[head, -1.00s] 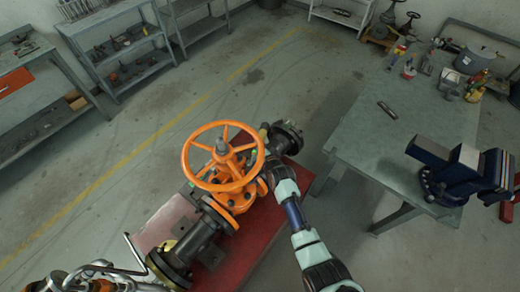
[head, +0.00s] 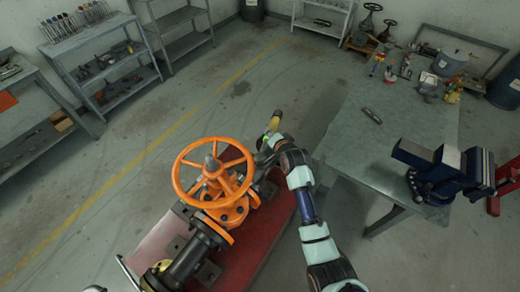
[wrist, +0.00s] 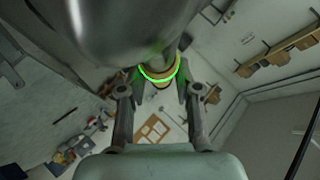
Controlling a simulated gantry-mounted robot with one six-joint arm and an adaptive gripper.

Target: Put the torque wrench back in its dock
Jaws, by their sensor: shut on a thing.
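My gripper (head: 266,139) is beyond the orange valve handwheel (head: 213,170), to its upper right in the head view, and clear of it. It is shut on a tool (head: 276,117) with a yellowish end and a dark tip, which I take to be the torque wrench. In the wrist view, the fingers of my gripper (wrist: 160,85) close around a part with a glowing green ring (wrist: 160,76). A large grey rounded shape fills the top of that view and hides much of the tool. I cannot make out the dock.
The valve body (head: 180,255) lies on a red stand (head: 262,232). A grey workbench (head: 350,150) at right carries a blue vise (head: 440,170), a small metal piece (head: 372,116) and several tools. Shelves (head: 105,55) stand at upper left. The floor between is open.

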